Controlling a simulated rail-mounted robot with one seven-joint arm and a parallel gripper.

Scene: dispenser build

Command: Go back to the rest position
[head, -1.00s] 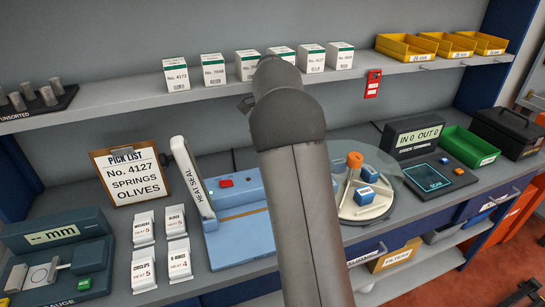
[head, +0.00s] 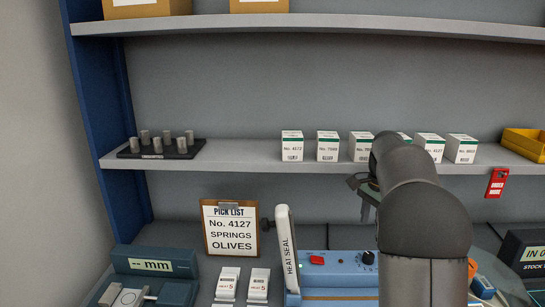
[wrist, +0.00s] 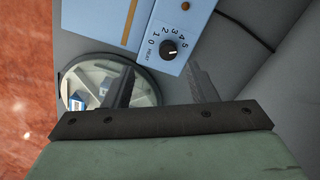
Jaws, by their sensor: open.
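My gripper (wrist: 161,70) is open and empty in the wrist view, its two dark fingers apart above the bench. Beneath it are the blue heat sealer (wrist: 150,25) with its black heat dial (wrist: 168,48) and the round glass-covered turntable (wrist: 75,68), which holds blue-and-white boxes. In the head view my arm rises at the right, and part of my gripper (head: 366,200) shows just below the shelf edge, half hidden by the arm. The heat sealer (head: 340,264) stands below it with its white arm raised.
The shelf (head: 240,160) carries a row of white boxes (head: 328,146), a dark tray of grey cylinders (head: 160,153) and a yellow bin (head: 524,142). The pick list (head: 230,228), a gauge (head: 155,268) and white packets (head: 228,284) are on the bench. The air left of the arm is free.

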